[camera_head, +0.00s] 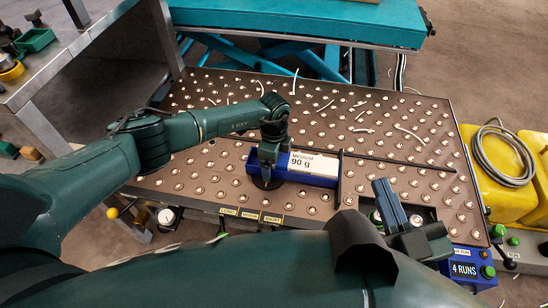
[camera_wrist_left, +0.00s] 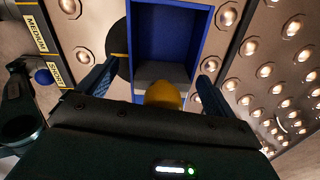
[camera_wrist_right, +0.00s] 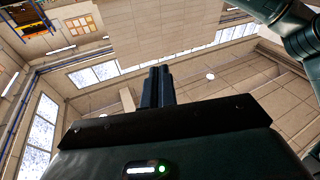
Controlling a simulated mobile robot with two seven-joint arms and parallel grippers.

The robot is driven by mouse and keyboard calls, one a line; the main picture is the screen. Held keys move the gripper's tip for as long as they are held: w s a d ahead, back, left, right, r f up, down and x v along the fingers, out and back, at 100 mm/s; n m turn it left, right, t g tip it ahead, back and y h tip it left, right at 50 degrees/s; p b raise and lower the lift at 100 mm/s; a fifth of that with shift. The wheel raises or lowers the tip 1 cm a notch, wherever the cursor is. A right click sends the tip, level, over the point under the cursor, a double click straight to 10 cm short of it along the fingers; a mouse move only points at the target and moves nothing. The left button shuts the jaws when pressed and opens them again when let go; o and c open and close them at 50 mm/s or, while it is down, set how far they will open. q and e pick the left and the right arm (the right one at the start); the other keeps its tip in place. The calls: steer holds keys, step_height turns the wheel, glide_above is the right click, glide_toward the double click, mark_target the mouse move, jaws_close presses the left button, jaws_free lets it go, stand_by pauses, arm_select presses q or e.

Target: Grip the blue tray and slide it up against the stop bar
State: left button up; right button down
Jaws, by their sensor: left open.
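The blue tray (camera_head: 252,162) lies on the ball-studded table, with a white face reading "90 g" (camera_head: 315,166) along it. The left wrist view shows the tray's blue inside (camera_wrist_left: 170,35) and a yellow knob (camera_wrist_left: 163,94) at its near end. My left gripper (camera_head: 268,178) is over the tray's left end. In the left wrist view its fingers (camera_wrist_left: 152,88) stand apart, one each side of the knob; contact is not clear.
The table (camera_head: 215,100) has several pale strips scattered behind the long bar. A dark round disc (camera_wrist_left: 120,50) is beside the tray. Yellow labels (camera_head: 250,215) line the front edge. A blue "4 RUNS" box (camera_head: 465,268) and yellow cases (camera_head: 495,165) stand at the right.

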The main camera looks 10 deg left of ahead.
arm_select(q)
step_height(320, 180, up, 12)
steer(key=p, duration=0.5)
steer(key=shift+r, duration=0.7)
arm_select(e)
steer(key=shift+s+d+f+m+g+h, duration=0.1)
steer(key=shift+d+f+m+g+h, duration=0.25)
steer(key=shift+d+f+g+h, duration=0.35)
steer(key=shift+d+f+m+g+h, duration=0.4)
steer(key=shift+f+g+h, duration=0.2)
steer(key=shift+g+h, duration=0.3)
